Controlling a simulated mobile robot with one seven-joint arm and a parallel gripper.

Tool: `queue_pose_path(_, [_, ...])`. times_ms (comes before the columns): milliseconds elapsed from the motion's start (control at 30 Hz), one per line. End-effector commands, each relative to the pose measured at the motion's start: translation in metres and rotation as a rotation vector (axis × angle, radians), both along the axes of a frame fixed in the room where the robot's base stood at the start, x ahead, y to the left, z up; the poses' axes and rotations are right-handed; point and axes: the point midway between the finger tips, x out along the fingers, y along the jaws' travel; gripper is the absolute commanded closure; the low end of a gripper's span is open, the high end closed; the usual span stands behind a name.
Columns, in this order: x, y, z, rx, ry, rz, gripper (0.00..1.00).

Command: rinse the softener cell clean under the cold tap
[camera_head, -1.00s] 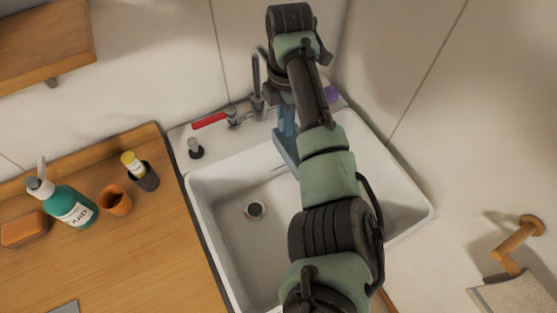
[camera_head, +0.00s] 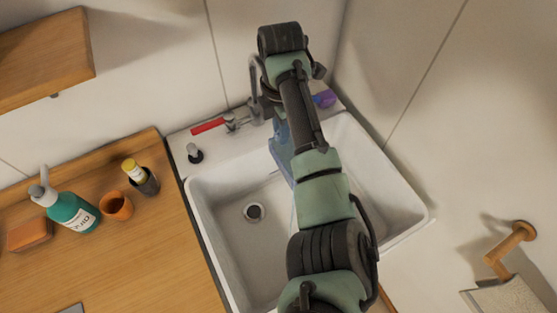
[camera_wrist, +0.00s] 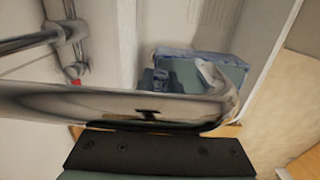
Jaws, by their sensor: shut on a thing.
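My gripper (camera_wrist: 160,79) is shut on a blue-teal block, which looks like the softener cell (camera_wrist: 188,74). In the head view the cell (camera_head: 279,146) hangs over the back of the white sink (camera_head: 236,245), beside the tap. The chrome tap (camera_head: 255,85) stands at the sink's back edge. Its spout (camera_wrist: 110,104) crosses the wrist view, in front of the gripper. A pale, clear streak at the spout's end reaches the cell and looks like running water. My wrist hides the spout's end and the fingers in the head view.
A red lever (camera_head: 208,126) sits left of the tap, and a purple thing (camera_head: 324,98) sits right of it. A black-and-white stopper-like knob (camera_head: 194,153) stands at the back left corner. Bottle (camera_head: 72,212) and cups are on the wooden counter (camera_head: 150,255). The drain area is clear.

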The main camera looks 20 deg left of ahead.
Motion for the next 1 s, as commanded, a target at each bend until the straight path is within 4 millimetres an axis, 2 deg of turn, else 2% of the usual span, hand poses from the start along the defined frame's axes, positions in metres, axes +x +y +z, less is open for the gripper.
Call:
queue_pose_path(33, [-0.014, 0.002, -0.004, -0.004, 0.025, 0.002, 1.00])
queue_pose_path(200, [-0.029, 0.010, -0.005, -0.004, 0.021, 0.004, 1.00])
queue_pose_path(367, [-0.033, 0.012, -0.003, -0.003, 0.017, 0.004, 1.00])
queue_pose_path(1000, [-0.060, 0.023, 0.035, -0.001, 0.018, 0.007, 1.00])
